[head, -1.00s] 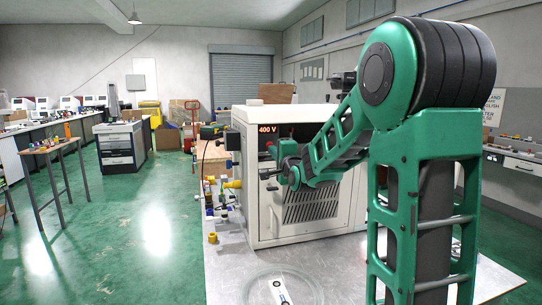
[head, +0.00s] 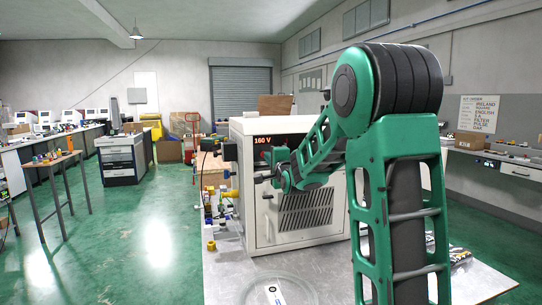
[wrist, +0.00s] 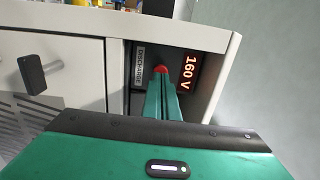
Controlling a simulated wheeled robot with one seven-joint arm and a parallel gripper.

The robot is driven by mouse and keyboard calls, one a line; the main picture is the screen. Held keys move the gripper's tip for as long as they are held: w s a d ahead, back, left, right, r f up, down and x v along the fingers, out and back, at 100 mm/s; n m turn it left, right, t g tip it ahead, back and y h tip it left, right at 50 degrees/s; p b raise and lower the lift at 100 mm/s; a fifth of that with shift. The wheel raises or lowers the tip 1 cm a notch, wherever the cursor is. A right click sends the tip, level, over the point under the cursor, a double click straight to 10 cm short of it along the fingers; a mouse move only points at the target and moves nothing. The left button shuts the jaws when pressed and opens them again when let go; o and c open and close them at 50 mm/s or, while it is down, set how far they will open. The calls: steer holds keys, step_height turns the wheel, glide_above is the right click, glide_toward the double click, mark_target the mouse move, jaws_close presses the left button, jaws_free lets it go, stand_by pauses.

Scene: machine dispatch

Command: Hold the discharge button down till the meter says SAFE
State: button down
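The red discharge button (wrist: 161,69) sits in a recessed panel, beside a label reading DISCHARGE (wrist: 139,68). The meter (wrist: 188,73) glows orange and reads 160 V; it also shows in the head view (head: 263,140). My gripper (wrist: 161,82) has its two green fingers together, with the tips at the button and apparently against it. The fingers cover part of the button, so how far it is pressed cannot be seen. In the head view my arm reaches to the front of the white cabinet (head: 262,225).
A black door handle (wrist: 33,72) stands out from the cabinet front in the wrist view. A round clear dish (head: 250,292) lies on the grey bench top. Open green floor lies to the left.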

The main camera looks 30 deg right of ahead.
steer(key=shift+w+a+f, duration=0.15)
steer(key=shift+w+f, duration=0.2)
steer(key=shift+w, duration=0.05)
steer(key=shift+a+f, duration=0.2)
steer(key=shift+a, duration=0.05)
stand_by(2.0)
stand_by(1.0)
steer(key=v, duration=1.4)
steer(key=shift+d+r, duration=0.35)
steer(key=shift+r, duration=0.1)
steer(key=shift+s, duration=0.15)
